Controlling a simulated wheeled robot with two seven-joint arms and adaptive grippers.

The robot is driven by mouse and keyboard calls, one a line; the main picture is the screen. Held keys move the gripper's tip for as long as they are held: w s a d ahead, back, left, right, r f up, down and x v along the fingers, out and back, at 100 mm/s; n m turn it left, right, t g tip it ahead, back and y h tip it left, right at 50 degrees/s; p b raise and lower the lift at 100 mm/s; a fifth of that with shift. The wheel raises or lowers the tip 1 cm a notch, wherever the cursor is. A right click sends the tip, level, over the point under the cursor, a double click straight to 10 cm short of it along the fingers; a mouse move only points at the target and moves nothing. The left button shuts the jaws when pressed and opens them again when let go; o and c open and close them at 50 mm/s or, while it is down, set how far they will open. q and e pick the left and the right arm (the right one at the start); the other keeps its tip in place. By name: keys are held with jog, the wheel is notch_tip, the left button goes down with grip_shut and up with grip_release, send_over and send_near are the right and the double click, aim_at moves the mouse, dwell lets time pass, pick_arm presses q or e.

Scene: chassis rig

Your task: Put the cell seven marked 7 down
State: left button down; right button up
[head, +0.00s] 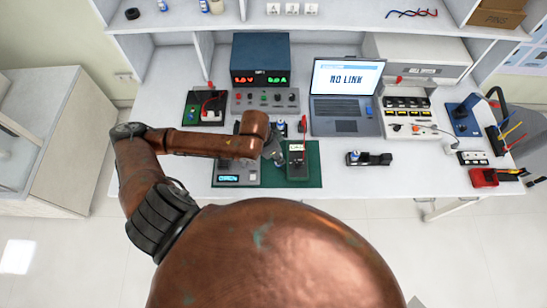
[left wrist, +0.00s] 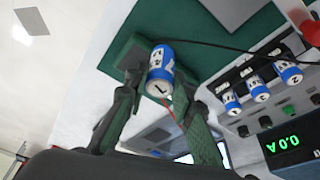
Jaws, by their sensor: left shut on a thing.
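In the left wrist view, a blue-and-white cell (left wrist: 160,72) sits between the fingertips of my left gripper (left wrist: 160,98), which is shut on it. The dark numeral on its near end is tilted and hard to read; it could be a 7. Behind the cell is a green block on the green mat (left wrist: 190,22); I cannot tell whether they touch. In the head view, my left gripper (head: 275,152) is over the green mat (head: 266,182), and the held cell is too small to make out. My right gripper is not in view.
On the mat are a grey display unit (head: 238,175) and a dark-green unit (head: 298,165). A black holder (head: 370,158) lies to the right, near a laptop (head: 345,110).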

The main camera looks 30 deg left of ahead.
pick_arm(q)
jog(key=w+a+f, duration=0.1)
jog(key=f, duration=0.1)
jog(key=a+f+b, duration=0.1)
jog(key=f, duration=0.2)
jog(key=w+a+f, duration=0.1)
jog(key=f, duration=0.2)
jog(key=shift+w+a+f, duration=0.25)
jog(key=shift+w+a, duration=0.05)
jog(key=shift+a, duration=0.05)
jog(key=c, duration=1.7)
grip_release()
jog(key=shift+f, duration=0.1)
jog(key=shift+o, duration=0.2)
jog(key=p+v, duration=0.2)
jog(key=v, duration=1)
